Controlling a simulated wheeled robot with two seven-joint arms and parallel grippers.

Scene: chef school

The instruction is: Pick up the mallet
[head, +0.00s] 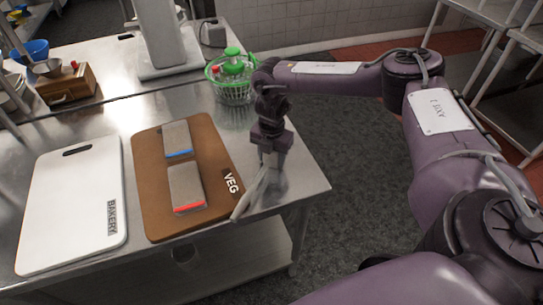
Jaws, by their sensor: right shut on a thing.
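My right gripper (268,162) points down over the right edge of the steel table. It is shut on a pale, slender thing (248,195), which looks like the mallet. The thing slants down and to the left from the fingers, beside the right edge of the brown board. Its shape near the fingers is hard to make out, and I cannot tell whether it touches the table. My left gripper is not in view.
A brown VEG board (222,160) bears two grey blocks (185,186), one red-edged and one blue-edged. A white BAKERY board (62,225) lies left of it. A wooden box (66,88) is at the back left.

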